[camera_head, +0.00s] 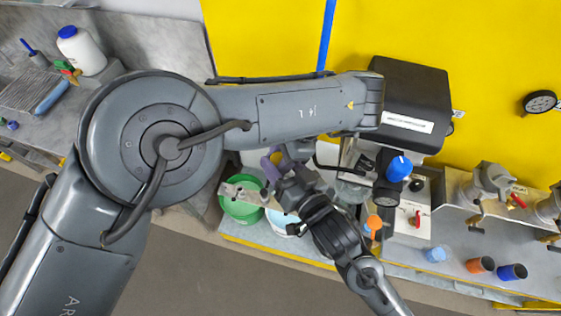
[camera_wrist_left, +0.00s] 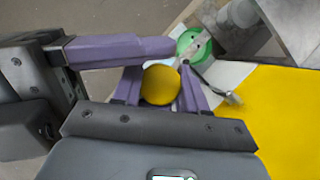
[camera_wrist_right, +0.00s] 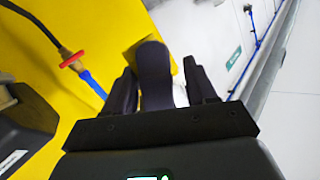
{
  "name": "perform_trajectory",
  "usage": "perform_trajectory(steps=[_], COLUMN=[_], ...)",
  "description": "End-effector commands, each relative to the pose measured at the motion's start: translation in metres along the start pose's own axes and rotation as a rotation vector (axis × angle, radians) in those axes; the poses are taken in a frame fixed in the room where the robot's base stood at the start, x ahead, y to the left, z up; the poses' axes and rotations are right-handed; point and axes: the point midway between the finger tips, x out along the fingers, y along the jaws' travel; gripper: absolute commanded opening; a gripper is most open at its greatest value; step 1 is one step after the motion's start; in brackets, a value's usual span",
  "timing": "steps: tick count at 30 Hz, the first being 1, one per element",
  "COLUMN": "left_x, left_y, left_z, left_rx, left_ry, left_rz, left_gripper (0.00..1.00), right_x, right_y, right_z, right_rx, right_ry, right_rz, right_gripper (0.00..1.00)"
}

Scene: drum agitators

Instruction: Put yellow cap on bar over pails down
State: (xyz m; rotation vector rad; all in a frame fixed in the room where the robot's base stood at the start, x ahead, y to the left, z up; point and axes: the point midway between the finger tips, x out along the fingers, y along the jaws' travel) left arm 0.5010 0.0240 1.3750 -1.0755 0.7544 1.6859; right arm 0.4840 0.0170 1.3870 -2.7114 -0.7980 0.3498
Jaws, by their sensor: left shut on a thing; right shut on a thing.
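The yellow cap (camera_wrist_left: 161,85) is round and sits between the purple fingers of my left gripper (camera_wrist_left: 160,78), which is shut on it. A finger of my right gripper (camera_wrist_right: 163,80) reaches across beside the cap from the left in the left wrist view. My right gripper is also shut on the cap, though a dark purple finger hides most of it in the right wrist view. The head view does not clearly show the cap. The metal bar (camera_head: 237,192) lies over the green pail (camera_head: 240,212). A white pail (camera_head: 277,224) stands beside it, partly hidden by my right gripper.
A black-topped machine (camera_head: 408,92) stands close right of the grippers. A blue cap (camera_head: 399,167) and an orange cap (camera_head: 374,222) show at its front. Several coloured cups, including an orange one (camera_head: 480,265), stand on the grey bench. A white bottle (camera_head: 82,50) stands upper left.

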Motion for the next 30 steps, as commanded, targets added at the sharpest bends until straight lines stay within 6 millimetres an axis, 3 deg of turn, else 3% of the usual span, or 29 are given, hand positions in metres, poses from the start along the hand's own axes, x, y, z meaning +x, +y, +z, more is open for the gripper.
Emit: perform_trajectory(steps=[1, 7, 8, 11, 23, 30], left_x=[-0.002, -0.002, -0.002, -0.002, -0.002, -0.001], left_y=[-0.001, -0.002, -0.002, -0.002, -0.002, -0.002], left_z=[-0.005, -0.005, -0.005, -0.005, -0.004, -0.003], left_rx=[0.010, 0.009, 0.009, 0.008, 0.007, 0.006], left_ry=[0.016, 0.016, 0.016, 0.016, 0.013, 0.012], left_rz=[-0.008, -0.009, -0.010, -0.010, -0.007, -0.007], left_gripper=[0.05, 0.05, 0.05, 0.05, 0.05, 0.05], right_x=[-0.002, -0.002, -0.002, -0.002, -0.002, -0.017], right_y=[-0.015, -0.015, -0.015, -0.015, -0.013, -0.011], right_z=[-0.001, -0.002, -0.002, -0.002, 0.000, 0.001], right_rx=[-0.003, -0.002, -0.002, -0.002, -0.004, -0.003], right_ry=[0.006, 0.007, 0.007, 0.007, 0.002, 0.001], right_rz=[-0.035, -0.036, -0.036, -0.035, -0.030, -0.028], right_gripper=[0.28, 0.30, 0.60, 0.76, 0.76, 0.76])
